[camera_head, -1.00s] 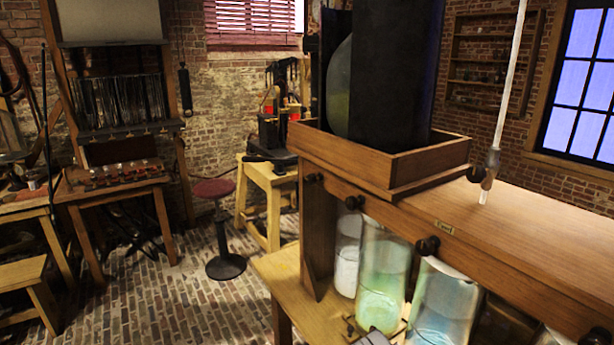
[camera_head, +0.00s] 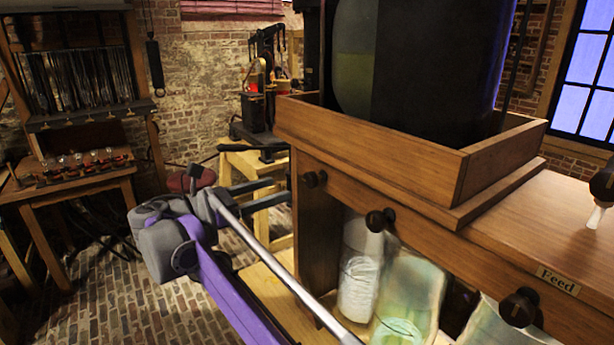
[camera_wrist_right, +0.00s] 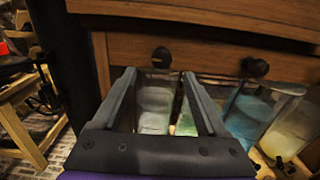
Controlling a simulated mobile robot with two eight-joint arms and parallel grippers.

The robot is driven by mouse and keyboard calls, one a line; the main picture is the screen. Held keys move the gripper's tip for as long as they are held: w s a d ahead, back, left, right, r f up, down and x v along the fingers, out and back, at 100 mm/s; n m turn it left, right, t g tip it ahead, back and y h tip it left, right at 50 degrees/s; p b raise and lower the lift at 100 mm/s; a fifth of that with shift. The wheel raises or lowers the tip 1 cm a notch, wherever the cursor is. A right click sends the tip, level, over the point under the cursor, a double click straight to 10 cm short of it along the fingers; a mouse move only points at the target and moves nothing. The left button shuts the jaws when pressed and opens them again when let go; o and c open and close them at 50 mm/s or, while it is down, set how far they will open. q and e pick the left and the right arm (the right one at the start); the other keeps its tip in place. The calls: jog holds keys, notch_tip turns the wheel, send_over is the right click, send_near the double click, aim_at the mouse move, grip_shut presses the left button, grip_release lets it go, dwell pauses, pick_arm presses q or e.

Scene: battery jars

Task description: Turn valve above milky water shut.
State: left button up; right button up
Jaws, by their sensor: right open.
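A milky white jar (camera_head: 360,285) stands under the wooden bench; it also shows between my fingers in the right wrist view (camera_wrist_right: 156,104). A dark round valve knob (camera_head: 315,179) sits on the bench's front rail at the left end. In the right wrist view a knob (camera_wrist_right: 162,57) shows above the milky jar, beyond my open fingertips; it looks like the same one. My right gripper (camera_head: 282,190) is open and empty, pointing right, just left of that knob and apart from it. The knob's turn position cannot be told. My left gripper is not in view.
Other knobs (camera_head: 380,219) (camera_head: 520,307) line the rail, with a greenish jar (camera_head: 412,300) and a bluish one (camera_wrist_right: 252,112) below. A wooden tray (camera_head: 375,150) with a large dark vessel stands on top. Brick floor (camera_head: 100,300) is open at left.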

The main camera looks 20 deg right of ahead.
aim_at(306, 180)
jog(key=x, duration=1)
jog(key=shift+s+d, duration=0.1)
jog(key=shift+d, duration=0.1)
grip_shut()
